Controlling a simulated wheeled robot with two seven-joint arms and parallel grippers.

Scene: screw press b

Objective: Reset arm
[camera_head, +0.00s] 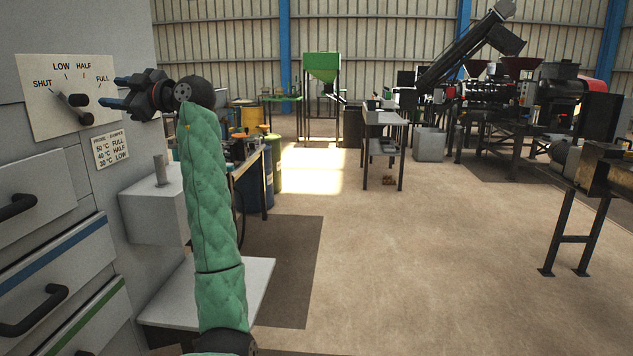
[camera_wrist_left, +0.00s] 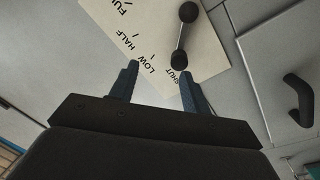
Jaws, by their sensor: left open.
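My left arm in its green quilted sleeve rises at the left of the head view. My left gripper (camera_head: 108,92) is open and empty, its blue fingers pointing left at the dial plate. The plate (camera_head: 40,110) is marked SHUT, LOW, HALF and FULL. Its dark lever (camera_head: 72,106) sits just left of the fingertips. In the left wrist view the gripper (camera_wrist_left: 158,85) has its fingers apart, with the lever (camera_wrist_left: 184,38) beyond them near the SHUT mark, and nothing between the fingers. My right gripper is not in view.
A small label (camera_head: 110,148) reads damper settings by temperature. Drawers with dark handles (camera_head: 40,310) are below the plate. A grey box (camera_head: 155,215) and a pale shelf (camera_head: 255,285) stand beside my arm. The floor (camera_head: 400,270) to the right is open.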

